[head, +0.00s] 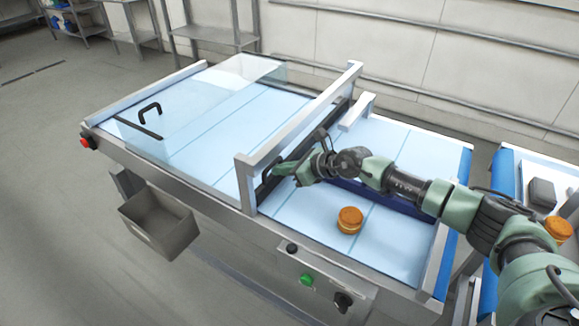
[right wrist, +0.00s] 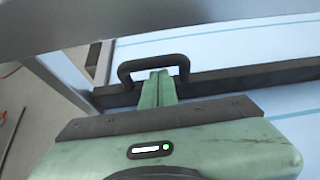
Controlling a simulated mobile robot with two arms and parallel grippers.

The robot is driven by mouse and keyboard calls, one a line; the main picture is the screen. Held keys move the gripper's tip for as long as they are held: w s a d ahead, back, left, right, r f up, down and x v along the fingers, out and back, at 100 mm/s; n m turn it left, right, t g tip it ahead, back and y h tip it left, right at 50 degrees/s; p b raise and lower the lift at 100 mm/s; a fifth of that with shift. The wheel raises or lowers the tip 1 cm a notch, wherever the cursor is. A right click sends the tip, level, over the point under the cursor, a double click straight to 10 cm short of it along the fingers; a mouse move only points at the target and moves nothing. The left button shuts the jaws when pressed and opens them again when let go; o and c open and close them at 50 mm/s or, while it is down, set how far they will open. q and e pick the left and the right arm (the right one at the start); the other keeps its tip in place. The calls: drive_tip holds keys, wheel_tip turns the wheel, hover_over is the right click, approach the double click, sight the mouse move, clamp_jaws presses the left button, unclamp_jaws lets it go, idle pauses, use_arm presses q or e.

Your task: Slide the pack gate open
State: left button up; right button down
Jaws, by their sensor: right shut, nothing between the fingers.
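The pack gate (right wrist: 235,79) is a dark bar lying across the pale blue belt, below a grey metal frame (head: 300,117). A black loop handle (right wrist: 152,63) stands on the gate, near its left end in the right wrist view. My right gripper (right wrist: 160,76) is shut and empty. Its fingertips overlap the opening of the handle loop; whether they touch it I cannot tell. In the head view my right gripper (head: 276,174) is at the near end of the gate and partly hides the handle. My left gripper is not in view.
Orange-brown rounds (head: 349,220) are on the belt right of the gate. A clear cover (head: 215,105) with a black handle (head: 150,109) stands over the left part. A grey bin (head: 160,222) hangs at the near side. A green button (head: 307,280) is on the front panel.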

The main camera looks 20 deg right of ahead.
idle(0.3)
wheel_tip(320, 180, up, 5)
drive_tip(key=p, duration=0.3)
drive_tip(key=shift+r, duration=0.1)
drive_tip(key=shift+w+f, duration=0.1)
drive_tip(key=shift+f, duration=0.1)
